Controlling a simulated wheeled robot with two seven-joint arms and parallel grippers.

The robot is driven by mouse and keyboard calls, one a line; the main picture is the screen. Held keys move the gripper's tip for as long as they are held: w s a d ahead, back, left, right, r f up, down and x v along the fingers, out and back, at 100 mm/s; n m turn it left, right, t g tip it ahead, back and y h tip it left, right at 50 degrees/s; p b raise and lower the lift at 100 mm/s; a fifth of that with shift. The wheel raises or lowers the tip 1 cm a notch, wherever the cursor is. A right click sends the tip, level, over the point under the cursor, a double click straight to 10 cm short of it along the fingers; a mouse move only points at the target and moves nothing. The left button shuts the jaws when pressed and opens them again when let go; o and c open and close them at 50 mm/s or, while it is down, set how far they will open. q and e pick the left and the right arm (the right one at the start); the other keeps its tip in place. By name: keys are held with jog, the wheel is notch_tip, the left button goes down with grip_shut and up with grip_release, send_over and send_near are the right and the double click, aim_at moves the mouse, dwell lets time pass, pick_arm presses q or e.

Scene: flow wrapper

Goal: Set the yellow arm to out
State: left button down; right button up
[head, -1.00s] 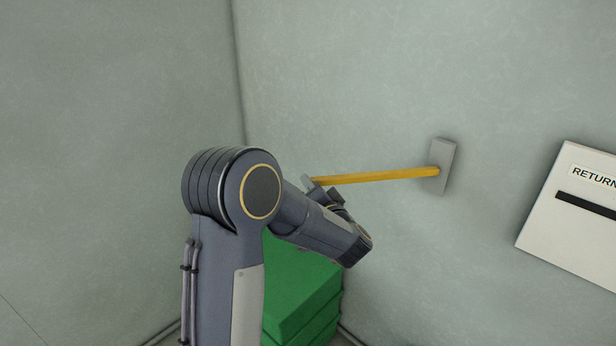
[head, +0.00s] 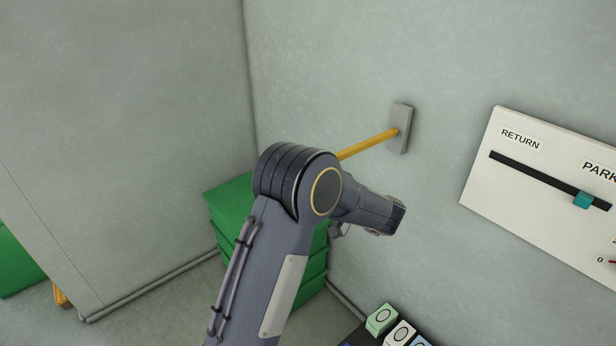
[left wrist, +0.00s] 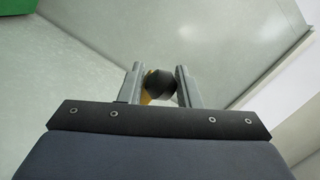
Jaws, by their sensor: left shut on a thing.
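The yellow arm (head: 368,145) is a bar standing off a grey wall plate (head: 399,130). In the head view it runs left and a little down from the plate, and its free end is hidden behind my left arm. In the left wrist view, a dark rounded knob (left wrist: 160,84) with some yellow (left wrist: 145,97) beside it sits between the fingers of my left gripper (left wrist: 159,74), which is shut on it. In the head view the left gripper's hold is hidden by my own arm. My right gripper is not in view.
Green stacked crates (head: 228,200) stand in the corner behind my left arm. A white panel (head: 480,180) marked RETURN and PARK, with a teal slider (head: 583,200), is on the wall at right. Blocks with round tops (head: 381,319) are at the bottom. The wall around the plate is clear.

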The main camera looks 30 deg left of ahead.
pick_arm(q)
jog(key=shift+d+r, duration=0.15)
jog(key=shift+r, duration=0.15)
jog(key=c, duration=1.1)
grip_release()
jog(key=shift+f, duration=0.1)
jog(key=shift+d+f, duration=0.1)
jog(key=shift+d, duration=0.1)
jog(key=d, duration=0.2)
jog(key=d+b, duration=0.1)
jog(key=d, duration=0.2)
jog(key=s+d+b, duration=0.1)
jog(key=d, duration=0.1)
jog(key=shift+d, duration=0.2)
